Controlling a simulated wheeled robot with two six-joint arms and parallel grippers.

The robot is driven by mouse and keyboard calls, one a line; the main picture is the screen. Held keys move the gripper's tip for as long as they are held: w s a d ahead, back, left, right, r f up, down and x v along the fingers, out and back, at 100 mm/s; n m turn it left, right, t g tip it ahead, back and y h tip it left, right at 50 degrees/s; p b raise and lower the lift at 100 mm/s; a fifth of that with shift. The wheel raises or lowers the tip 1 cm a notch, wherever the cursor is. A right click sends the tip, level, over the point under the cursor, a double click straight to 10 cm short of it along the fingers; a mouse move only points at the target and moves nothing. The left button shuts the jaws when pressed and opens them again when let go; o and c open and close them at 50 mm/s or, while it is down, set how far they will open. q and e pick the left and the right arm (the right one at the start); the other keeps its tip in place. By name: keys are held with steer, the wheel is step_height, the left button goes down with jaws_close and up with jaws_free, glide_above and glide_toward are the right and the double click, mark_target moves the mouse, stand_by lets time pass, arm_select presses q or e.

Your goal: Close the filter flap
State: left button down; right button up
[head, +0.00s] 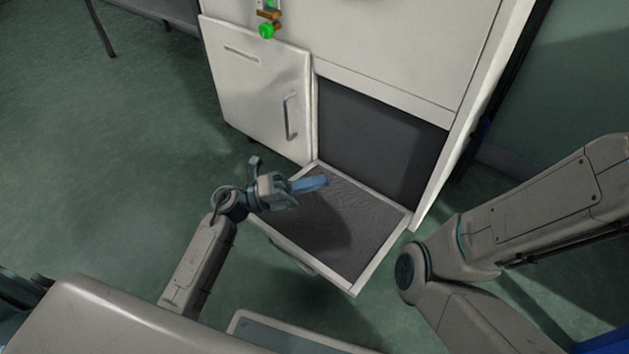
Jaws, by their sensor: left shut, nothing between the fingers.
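The filter flap (377,267) is a white-framed panel with a dark mesh inside. It hangs open at the bottom of the white cabinet, folded down toward me, with a dark opening (375,140) above and behind it. A handle (291,258) shows along its front-left edge. My left gripper (318,183) is over the flap's left part, its blue fingers shut and empty, pointing right. I cannot tell whether it touches the flap. My right arm comes in from the right, and its gripper is out of view.
The white cabinet (390,50) has a closed door (250,85) with a handle, left of the opening. A green knob (266,31) sits on a valve above that door. Green floor is free to the left. My right arm is close to the flap's right side.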

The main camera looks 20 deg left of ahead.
stand_by(0.7)
arm_select(q)
steer(key=c, duration=1.5)
jaws_free()
steer(key=shift+c, duration=0.2)
steer(key=p+v, duration=0.3)
steer(key=v, duration=0.8)
steer(key=shift+d, duration=0.1)
